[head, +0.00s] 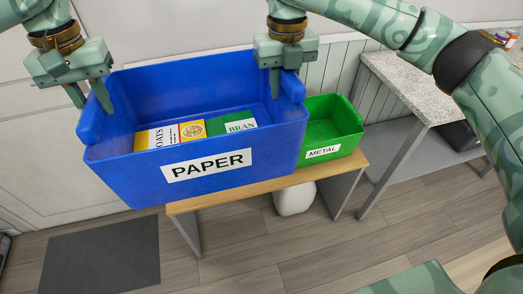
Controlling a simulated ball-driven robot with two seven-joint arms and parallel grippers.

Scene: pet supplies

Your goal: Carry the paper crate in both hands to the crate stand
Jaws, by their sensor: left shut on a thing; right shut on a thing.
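The blue paper crate (110,168) has a white PAPER label on its front and holds several flat cartons, yellow, white and green. My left gripper (92,98) is shut on its left side wall. My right gripper (278,85) is shut on its right side wall. The crate appears over the left part of a low wooden-topped bench (335,177), with its left part beyond the bench's left end. I cannot tell whether it touches the top. Which piece is the crate stand is not marked.
A green METAL crate (318,133) stands on the bench just right of the blue crate. A speckled counter (405,80) with a lower shelf is at the right. A white container (295,198) is under the bench. A dark mat (105,255) lies on the open floor.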

